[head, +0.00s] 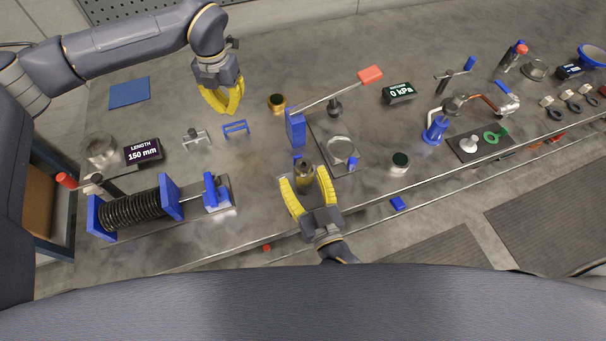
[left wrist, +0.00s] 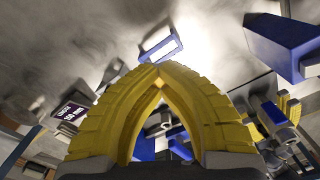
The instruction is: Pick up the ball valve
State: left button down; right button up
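I cannot tell for certain which part is the ball valve. A silver pipe fitting with a blue lever (head: 506,103) stands at the right of the bench. My left gripper (head: 230,108) is over the back left of the bench, pointing down. In the left wrist view its yellow fingertips (left wrist: 160,82) meet, with nothing held between them.
A blue bracket (head: 235,128) and a grey bracket (head: 196,138) stand near my left gripper. A spring rig (head: 130,212) fills the front left. A blue upright (head: 295,128) carries a long red-ended lever (head: 370,75).

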grip_shut()
jog(key=shift+r, duration=0.1)
dwell(0.4)
notch_tip(320, 180, up, 10)
jog(key=shift+f, duration=0.1)
dwell(0.5)
jog(key=shift+f, duration=0.1)
jog(key=shift+s+f, duration=0.1)
jog(key=shift+f, duration=4.15)
jog(key=shift+f, duration=0.65)
dwell(0.6)
jog(key=c, duration=0.8)
grip_release()
grip_shut()
